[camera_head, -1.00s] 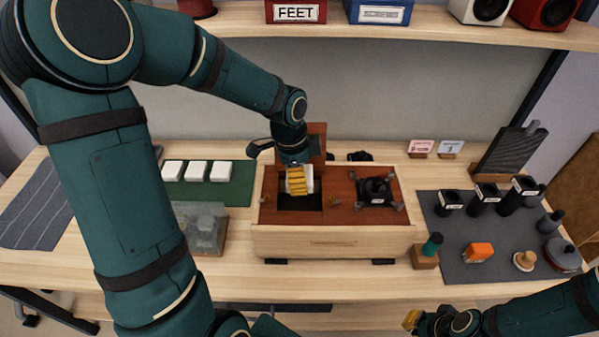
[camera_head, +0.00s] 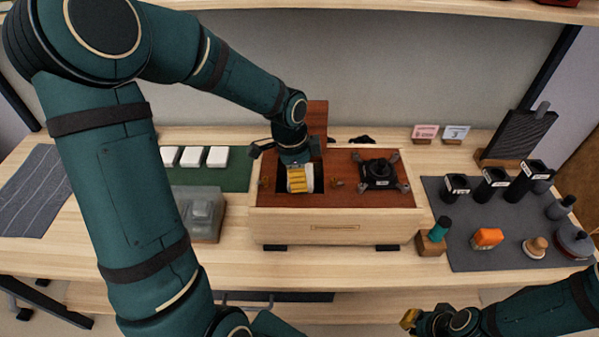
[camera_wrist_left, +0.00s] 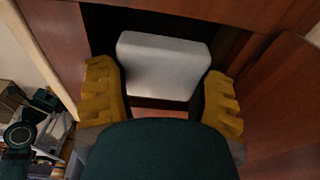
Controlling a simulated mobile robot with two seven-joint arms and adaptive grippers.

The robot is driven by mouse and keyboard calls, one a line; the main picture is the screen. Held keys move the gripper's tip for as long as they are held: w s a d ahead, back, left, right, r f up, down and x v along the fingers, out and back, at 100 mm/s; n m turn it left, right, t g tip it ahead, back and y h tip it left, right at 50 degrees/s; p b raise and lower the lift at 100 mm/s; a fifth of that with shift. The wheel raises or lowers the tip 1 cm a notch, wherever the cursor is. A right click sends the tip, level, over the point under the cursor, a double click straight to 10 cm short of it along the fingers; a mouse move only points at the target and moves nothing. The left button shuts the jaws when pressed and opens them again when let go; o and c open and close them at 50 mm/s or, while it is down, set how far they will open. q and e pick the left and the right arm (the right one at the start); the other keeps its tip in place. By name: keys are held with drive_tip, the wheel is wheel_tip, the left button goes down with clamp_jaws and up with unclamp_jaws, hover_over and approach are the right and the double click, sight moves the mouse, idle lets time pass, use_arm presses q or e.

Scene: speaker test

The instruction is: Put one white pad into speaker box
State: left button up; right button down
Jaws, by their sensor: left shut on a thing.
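The speaker box (camera_head: 335,224) is a pale wooden box with a red-brown top, at the middle of the bench. Its left part has a dark square opening; a black speaker unit (camera_head: 379,174) sits on the right part. My left gripper (camera_head: 298,181) is at the opening, shut on a white pad (camera_wrist_left: 163,66). In the left wrist view the pad lies between the two yellow fingers (camera_wrist_left: 163,98), within the dark opening. Whether it touches the floor of the box is hidden. My right gripper (camera_head: 411,319) is at the bottom edge; its jaw gap is not clear.
Several white pads (camera_head: 217,156) lie on a green mat (camera_head: 215,180) left of the box. A translucent block (camera_head: 201,214) stands in front of them. A grey mat (camera_head: 470,256) at right holds black cups (camera_head: 492,184) and small tools. A red-brown panel (camera_head: 318,122) stands behind the opening.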

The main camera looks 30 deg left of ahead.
use_arm(q)
drive_tip(key=o, duration=0.8)
drive_tip(key=shift+s+f, duration=0.3)
drive_tip(key=shift+f, duration=0.25)
drive_tip(key=shift+w+r, duration=0.1)
drive_tip(key=shift+r, duration=0.4)
drive_tip(key=r, duration=0.4)
drive_tip(key=a+r, duration=0.1)
drive_tip(key=r, duration=0.7)
drive_tip(key=shift+s+a, duration=0.2)
drive_tip(key=shift+s, duration=0.15)
drive_tip(key=shift+f, duration=0.1)
